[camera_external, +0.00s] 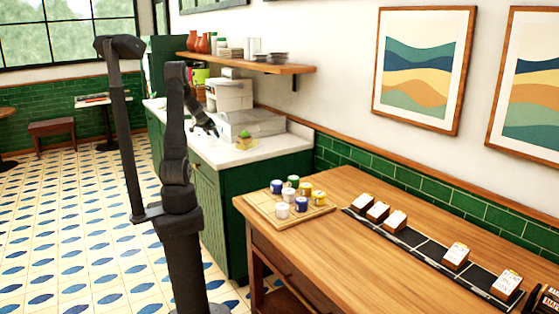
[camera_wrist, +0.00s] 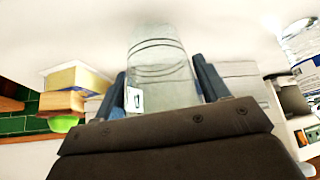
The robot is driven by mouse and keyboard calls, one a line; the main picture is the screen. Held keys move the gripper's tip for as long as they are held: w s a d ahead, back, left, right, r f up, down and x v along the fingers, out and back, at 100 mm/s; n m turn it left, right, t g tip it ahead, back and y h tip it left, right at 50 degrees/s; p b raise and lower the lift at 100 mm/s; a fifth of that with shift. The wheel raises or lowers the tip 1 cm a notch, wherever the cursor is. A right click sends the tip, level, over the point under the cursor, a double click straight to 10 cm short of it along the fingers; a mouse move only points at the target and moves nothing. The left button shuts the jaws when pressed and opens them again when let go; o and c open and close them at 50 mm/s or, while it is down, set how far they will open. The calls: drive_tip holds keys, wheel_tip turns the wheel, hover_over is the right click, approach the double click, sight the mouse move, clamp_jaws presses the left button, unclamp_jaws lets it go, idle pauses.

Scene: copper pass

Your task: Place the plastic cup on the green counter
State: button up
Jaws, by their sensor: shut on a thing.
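The clear plastic cup (camera_wrist: 160,62) is between the two blue-grey fingers of my gripper (camera_wrist: 162,85) in the wrist view, and the gripper is shut on it. It has ring lines and a small white label. The green counter (camera_external: 228,157) has a white top and dark green front panels. In the external view my gripper (camera_external: 211,130) is over this counter's top, left of a small yellow and green item. The cup is too faint there to make out clearly. I cannot tell whether its base touches the counter.
A yellow and green item (camera_external: 244,141) and a grey appliance (camera_external: 252,124) stand on the counter near the gripper. A white machine (camera_external: 229,93) is behind. A wooden shelf (camera_external: 245,64) hangs above. A wooden table (camera_external: 352,225) with several small jars is at front right.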

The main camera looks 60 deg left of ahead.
drive_tip(key=shift+f, duration=1.15)
drive_tip(key=shift+f, duration=0.15)
drive_tip(key=o, duration=0.9)
drive_tip(key=shift+o, duration=0.2)
drive_tip(key=shift+r, duration=0.2)
drive_tip(key=v, duration=1.2)
drive_tip(key=shift+w+f, duration=0.1)
